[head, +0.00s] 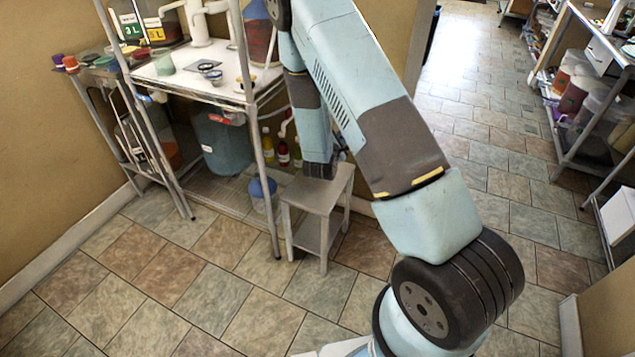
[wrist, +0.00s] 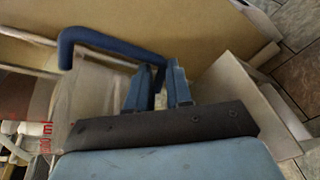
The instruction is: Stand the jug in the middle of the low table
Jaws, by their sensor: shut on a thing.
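The low table (head: 318,198) is a small grey stand with a lower shelf, in the middle of the head view. My gripper (wrist: 168,88) is shut on the jug's dark blue handle (wrist: 112,42) in the wrist view. A pale, see-through surface left of the fingers looks like the jug's body, but its outline and base are unclear. In the head view my arm reaches down over the back of the low table and hides the fingertips and most or all of the jug. I cannot tell whether the jug touches the tabletop.
A wire rack with a white worktop (head: 205,82) stands just left of and behind the low table. A large blue-grey bucket (head: 222,145) and several bottles are under it. A loaded shelf (head: 590,90) stands at the right. The tiled floor in front is clear.

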